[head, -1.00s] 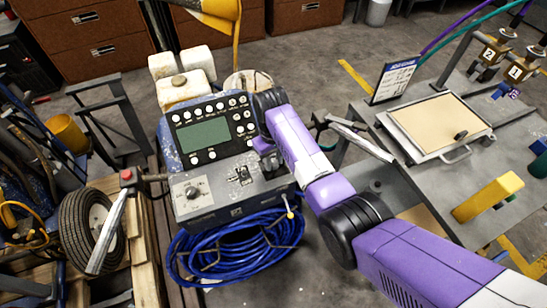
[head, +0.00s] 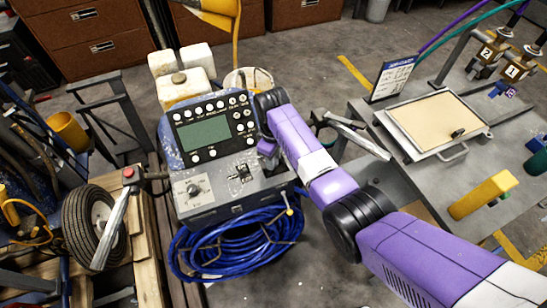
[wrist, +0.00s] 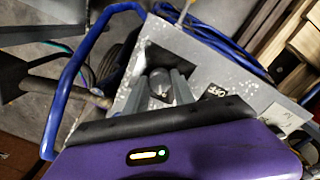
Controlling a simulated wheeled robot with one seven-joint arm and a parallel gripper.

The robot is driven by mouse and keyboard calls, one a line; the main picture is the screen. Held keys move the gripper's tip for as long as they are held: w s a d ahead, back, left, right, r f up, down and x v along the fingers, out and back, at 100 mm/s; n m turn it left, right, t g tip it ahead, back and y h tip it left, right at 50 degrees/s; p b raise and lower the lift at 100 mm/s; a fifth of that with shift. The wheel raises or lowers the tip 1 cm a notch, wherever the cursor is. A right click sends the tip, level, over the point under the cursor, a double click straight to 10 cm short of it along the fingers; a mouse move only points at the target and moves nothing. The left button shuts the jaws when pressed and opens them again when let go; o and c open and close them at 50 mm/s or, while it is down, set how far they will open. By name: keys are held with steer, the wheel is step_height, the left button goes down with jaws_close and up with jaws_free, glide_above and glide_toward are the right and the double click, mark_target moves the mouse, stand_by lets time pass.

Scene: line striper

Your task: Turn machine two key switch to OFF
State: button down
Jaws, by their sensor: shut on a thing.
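The line striper's control box (head: 215,205) stands at centre left in the head view, with a screen panel (head: 210,137), a dial (head: 194,189) and a toggle (head: 243,172) on it. In the wrist view my gripper (wrist: 166,88) is shut on a small round part, which looks like the key switch (wrist: 159,76), on the grey box face. The fingers cover most of it, so its turned position cannot be told.
Coiled blue hose (head: 235,245) hangs below the box. A handlebar (head: 118,215) and tyre (head: 92,222) stand at left. A grey bench (head: 395,175) with a yellow block (head: 482,195) is at right. A blue tube (wrist: 62,90) runs close by in the wrist view.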

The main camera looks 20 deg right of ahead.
steer(key=shift+w+r, duration=0.1)
steer(key=c, duration=1.1)
jaws_free()
steer(key=shift+o, duration=0.2)
step_height(320, 180, up, 8)
steer(key=shift+a+f, duration=0.15)
